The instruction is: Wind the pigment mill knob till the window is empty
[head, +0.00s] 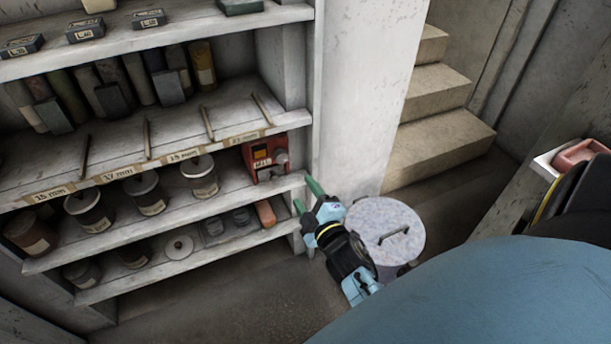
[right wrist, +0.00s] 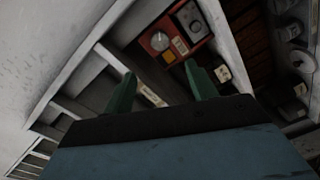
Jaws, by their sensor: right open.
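The pigment mill (head: 262,170) is a small red box at the right end of the middle shelf. Its grey knob (head: 281,156) is on the right part of its front. The mill also shows in the right wrist view (right wrist: 152,50), beyond the fingertips. The window's content is too small to read. My right gripper (head: 306,197) is open and empty, its green fingers pointing toward the shelf, below and right of the mill and apart from it. It also shows in the right wrist view (right wrist: 160,71). My left gripper is not in view.
Lidded pots (head: 199,176) stand left of the mill on its shelf. An orange-red block (head: 265,214) lies on the shelf below. A white pillar (head: 365,90) borders the shelves. A round grey lid (head: 386,226) is beside my right arm, with stone steps (head: 437,150) behind.

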